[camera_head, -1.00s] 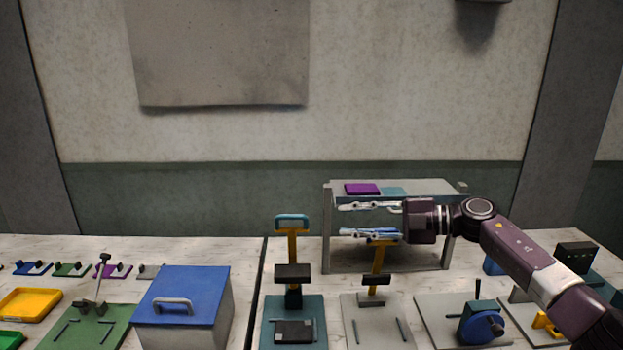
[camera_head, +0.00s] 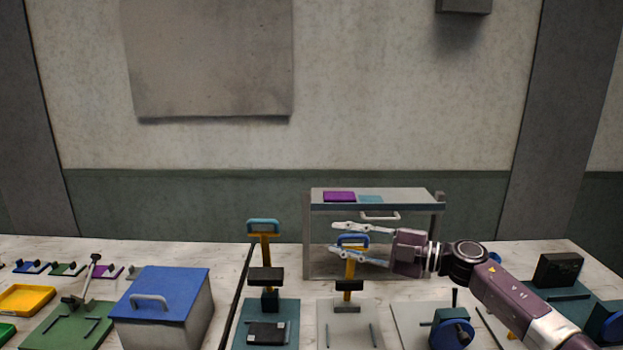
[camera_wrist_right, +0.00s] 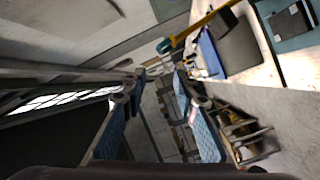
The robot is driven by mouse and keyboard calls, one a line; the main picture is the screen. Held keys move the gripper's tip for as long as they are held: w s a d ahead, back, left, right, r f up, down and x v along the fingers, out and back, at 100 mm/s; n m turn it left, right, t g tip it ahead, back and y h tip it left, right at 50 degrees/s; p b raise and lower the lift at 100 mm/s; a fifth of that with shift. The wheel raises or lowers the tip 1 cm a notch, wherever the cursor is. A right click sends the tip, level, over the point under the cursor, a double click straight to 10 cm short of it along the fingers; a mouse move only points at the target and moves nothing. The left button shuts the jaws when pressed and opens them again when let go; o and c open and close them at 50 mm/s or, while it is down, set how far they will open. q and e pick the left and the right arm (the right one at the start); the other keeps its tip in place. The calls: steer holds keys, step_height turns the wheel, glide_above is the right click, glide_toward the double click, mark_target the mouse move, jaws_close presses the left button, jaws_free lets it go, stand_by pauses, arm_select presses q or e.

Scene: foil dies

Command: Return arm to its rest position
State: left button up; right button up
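My right gripper (camera_head: 336,239) reaches in from the right in the head view, fingers pointing left. Its two fingers are apart, one above the other, and I see nothing held. In the right wrist view the blue-padded fingers (camera_wrist_right: 160,125) stand wide apart with an empty gap. In the head view a yellow press lever with a blue handle (camera_head: 352,240) shows between the fingers; whether they touch it I cannot tell. My left gripper is not in view.
A grey rack (camera_head: 411,199) with purple and teal plates on top stands behind the gripper. Another yellow-lever press (camera_head: 266,252) stands to its left, then a blue-lidded box (camera_head: 178,290). A blue-wheeled device (camera_head: 452,331) and dark block (camera_head: 558,270) are at right.

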steer(key=s+a+f+m+t+h, duration=0.25)
steer(key=f+m+t+h, duration=0.35)
steer(key=f+m+t, duration=0.5)
steer(key=s+d+f+m+g+h, duration=0.6)
steer(key=s+d+f+m+h, duration=0.4)
steer(key=s+f, duration=0.45)
steer(key=s+d+f+m+g, duration=0.1)
steer(key=s+d+f+g, duration=0.15)
steer(key=s, duration=0.75)
steer(key=s+d+f+m+g, duration=0.1)
steer(key=s+d+f+g, duration=0.2)
steer(key=s, duration=0.6)
steer(key=s+d+f+m+g, duration=0.1)
steer(key=s+f+g, duration=0.25)
steer(key=s, duration=0.65)
step_height(320, 180, down, 28)
steer(key=s+g+b, duration=0.1)
steer(key=s+b, duration=0.1)
steer(key=s+d+f+g+b, duration=0.1)
steer(key=s+d+f+b, duration=0.1)
steer(key=s+f, duration=1.4)
steer(key=shift+s+d+f+n, duration=0.3)
steer(key=shift+d+f, duration=0.05)
steer(key=shift+f, duration=0.55)
